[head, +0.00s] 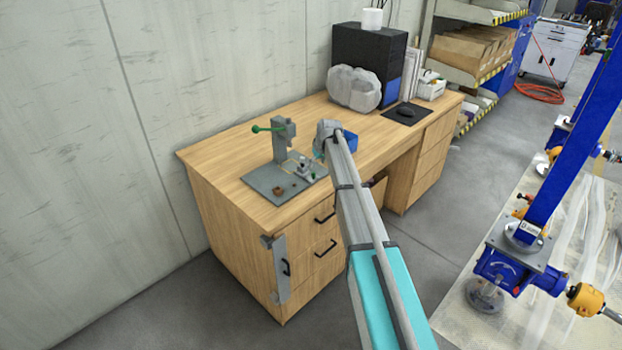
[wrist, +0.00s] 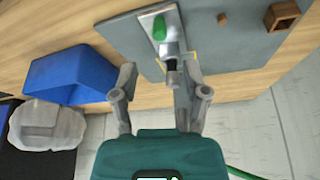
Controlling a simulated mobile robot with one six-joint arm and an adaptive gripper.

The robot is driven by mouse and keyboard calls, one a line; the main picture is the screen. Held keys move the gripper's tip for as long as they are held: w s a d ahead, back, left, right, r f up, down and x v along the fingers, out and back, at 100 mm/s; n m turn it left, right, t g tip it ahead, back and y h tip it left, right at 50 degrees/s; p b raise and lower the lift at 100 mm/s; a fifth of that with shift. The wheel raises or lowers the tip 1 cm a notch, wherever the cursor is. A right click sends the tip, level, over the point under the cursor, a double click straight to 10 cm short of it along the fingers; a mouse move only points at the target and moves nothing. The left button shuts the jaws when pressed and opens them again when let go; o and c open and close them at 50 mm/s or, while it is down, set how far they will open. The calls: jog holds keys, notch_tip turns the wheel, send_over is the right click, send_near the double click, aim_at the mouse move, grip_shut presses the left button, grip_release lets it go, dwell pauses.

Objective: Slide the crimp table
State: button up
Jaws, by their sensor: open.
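A grey base plate (head: 262,182) lies on the wooden desk and bears a grey upright press (head: 284,138) with a green-knobbed lever (head: 266,128). A small light fixture (head: 306,171), which looks like the crimp table, sits on the plate's right side. The post shows between the fingers, closer to the right one. Contact cannot be told.
A blue bin (wrist: 65,75) is beside my gripper, partly hidden by my arm in the head view. A small brown open box (wrist: 281,14) sits on the base plate. A wrapped grey bundle (head: 353,88) and a black computer case (head: 365,52) stand farther back.

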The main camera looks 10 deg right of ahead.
aim_at(313, 173)
jog(key=shift+b+x, duration=3.3)
jog(key=shift+x, duration=0.6)
grip_shut()
